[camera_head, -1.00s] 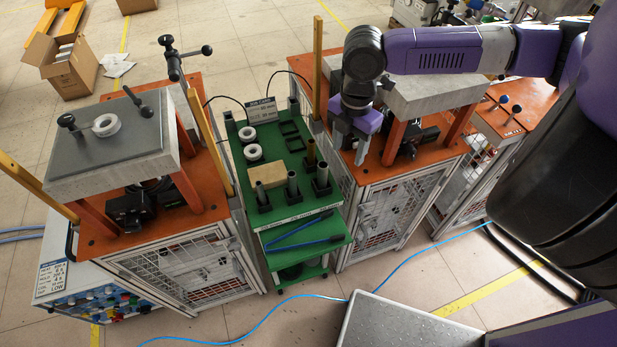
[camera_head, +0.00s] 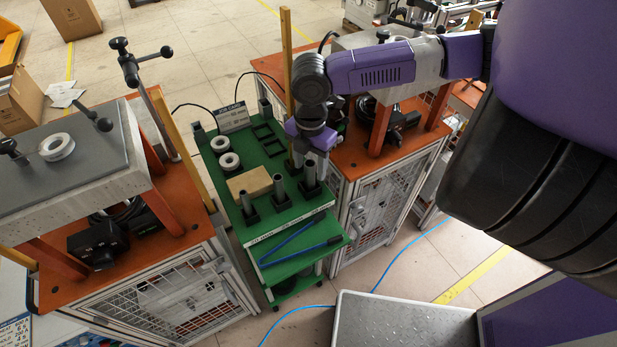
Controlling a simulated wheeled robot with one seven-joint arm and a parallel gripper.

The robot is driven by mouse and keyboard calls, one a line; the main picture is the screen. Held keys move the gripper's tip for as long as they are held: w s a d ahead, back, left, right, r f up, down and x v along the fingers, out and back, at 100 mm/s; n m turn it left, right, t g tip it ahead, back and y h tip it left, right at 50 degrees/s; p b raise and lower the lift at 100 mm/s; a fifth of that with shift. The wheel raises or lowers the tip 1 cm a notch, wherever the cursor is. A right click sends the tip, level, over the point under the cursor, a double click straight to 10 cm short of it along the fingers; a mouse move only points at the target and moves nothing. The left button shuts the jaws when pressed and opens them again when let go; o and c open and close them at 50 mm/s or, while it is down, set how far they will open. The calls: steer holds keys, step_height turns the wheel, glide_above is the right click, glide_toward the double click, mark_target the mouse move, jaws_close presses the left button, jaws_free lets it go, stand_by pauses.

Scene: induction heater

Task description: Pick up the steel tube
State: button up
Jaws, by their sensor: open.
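Several grey steel tubes stand upright in black square holders on the green cart (camera_head: 236,172): a left one (camera_head: 247,205), a middle one (camera_head: 279,188) and a right one (camera_head: 309,173). My gripper (camera_head: 311,155) is open and points down over the cart's right side. In the picture it sits just above and behind the right tube. I cannot tell whether a finger touches it. The brass tube seen earlier is mostly hidden by my gripper.
White rings (camera_head: 229,161) and a wooden block (camera_head: 249,183) lie on the cart. Blue-handled tongs (camera_head: 296,246) lie on its front shelf. A yellow post (camera_head: 287,70) rises close to my gripper. Orange-topped heater stations (camera_head: 352,150) flank the cart.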

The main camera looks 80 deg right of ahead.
mark_target(310, 176)
steer(key=shift+f+p, duration=0.4)
steer(key=shift+f, duration=2)
jaws_close()
